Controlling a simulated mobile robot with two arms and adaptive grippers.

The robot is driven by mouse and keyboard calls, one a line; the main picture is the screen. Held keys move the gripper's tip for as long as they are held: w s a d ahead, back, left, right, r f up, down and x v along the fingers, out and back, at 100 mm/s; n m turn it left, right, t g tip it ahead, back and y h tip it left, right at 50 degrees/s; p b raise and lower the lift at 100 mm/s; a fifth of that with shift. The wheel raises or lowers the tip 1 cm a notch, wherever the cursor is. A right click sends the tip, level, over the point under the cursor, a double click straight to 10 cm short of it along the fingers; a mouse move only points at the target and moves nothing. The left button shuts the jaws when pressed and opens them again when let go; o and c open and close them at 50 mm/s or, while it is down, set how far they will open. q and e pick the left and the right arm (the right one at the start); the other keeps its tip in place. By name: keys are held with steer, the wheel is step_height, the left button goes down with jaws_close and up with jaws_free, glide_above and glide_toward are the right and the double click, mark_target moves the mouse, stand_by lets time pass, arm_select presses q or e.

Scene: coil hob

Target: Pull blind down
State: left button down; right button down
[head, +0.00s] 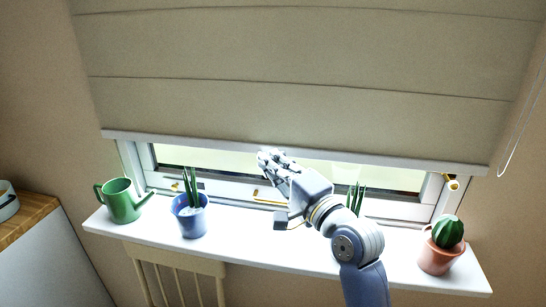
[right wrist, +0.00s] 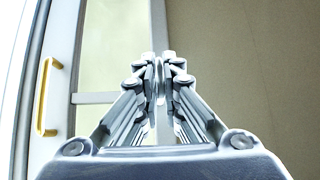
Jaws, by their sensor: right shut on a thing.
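The beige blind (head: 300,60) hangs over most of the window, with horizontal folds across it. Its white bottom rail (head: 400,164) runs along the lower edge, leaving a strip of window visible beneath. My right gripper (head: 268,157) is at the middle of this rail, shut on it. In the right wrist view the blind (right wrist: 250,70) fills the right side, and the rail (right wrist: 158,18) runs upright behind the closed fingers (right wrist: 162,62). The fingers hide the gripped part of the rail. My left gripper is not in view.
A white sill (head: 265,231) below the window holds a green watering can (head: 122,201), a blue pot (head: 190,216), a plant partly behind my arm (head: 356,198) and a cactus pot (head: 440,255). A chair back (head: 176,268) stands below. A cord (head: 517,135) hangs at right.

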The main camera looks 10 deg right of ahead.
steer(key=shift+f, duration=0.45)
steer(key=c, duration=1.8)
jaws_free()
steer(key=shift+s, duration=0.1)
steer(key=shift+d+r, duration=0.1)
steer(key=shift+r, duration=0.05)
steer(key=v, duration=1.2)
steer(key=shift+r, duration=0.1)
